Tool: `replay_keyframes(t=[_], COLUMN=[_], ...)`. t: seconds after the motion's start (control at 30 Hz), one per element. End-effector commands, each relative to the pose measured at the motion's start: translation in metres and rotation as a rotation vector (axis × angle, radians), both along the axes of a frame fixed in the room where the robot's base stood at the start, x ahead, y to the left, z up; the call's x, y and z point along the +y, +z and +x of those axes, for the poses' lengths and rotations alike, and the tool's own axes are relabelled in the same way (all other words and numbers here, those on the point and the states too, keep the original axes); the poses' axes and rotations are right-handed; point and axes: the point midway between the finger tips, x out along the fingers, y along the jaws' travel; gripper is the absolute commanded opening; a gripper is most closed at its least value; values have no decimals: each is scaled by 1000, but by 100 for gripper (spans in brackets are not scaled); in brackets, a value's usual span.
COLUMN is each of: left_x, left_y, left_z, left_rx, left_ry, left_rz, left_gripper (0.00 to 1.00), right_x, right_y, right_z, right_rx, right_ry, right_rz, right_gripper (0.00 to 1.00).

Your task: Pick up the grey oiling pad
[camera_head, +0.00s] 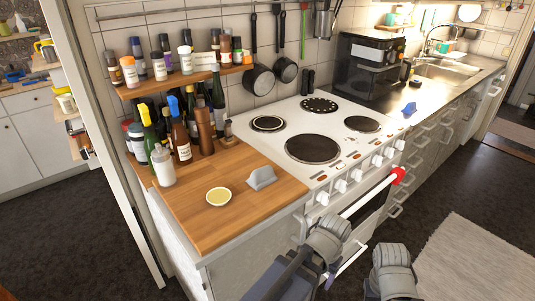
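The grey oiling pad (262,178) lies on the wooden worktop (225,230) left of the cooker. It is a small grey block with a raised grip-like top, and nothing touches it. A small round dish with yellow contents (218,196) sits just left of it. Grey links of my arms show at the bottom, in front of the cooker and well below the pad. No gripper fingers can be made out, so neither gripper shows near the pad.
Bottles and a white-capped jar (163,167) crowd the worktop's back left. The white cooker (340,135) with dark hotplates stands to the right. Its oven rail has a red end (398,175). The worktop's front is clear.

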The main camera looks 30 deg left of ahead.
Motion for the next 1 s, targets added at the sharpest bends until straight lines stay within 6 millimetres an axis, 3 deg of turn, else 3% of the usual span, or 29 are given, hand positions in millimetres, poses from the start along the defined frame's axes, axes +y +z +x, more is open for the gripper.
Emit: replay_keyframes(t=[0.03,0.47,0.7,0.8,1.0], left_x=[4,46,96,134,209], left_y=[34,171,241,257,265], left_z=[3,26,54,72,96], left_rx=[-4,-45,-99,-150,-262], left_ry=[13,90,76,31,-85], left_rz=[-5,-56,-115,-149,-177], left_gripper=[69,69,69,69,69], right_x=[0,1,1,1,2], right_y=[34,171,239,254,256], right_z=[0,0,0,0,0], right_rx=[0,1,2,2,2], right_ry=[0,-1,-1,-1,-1], right_rz=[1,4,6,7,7], right_gripper=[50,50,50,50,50])
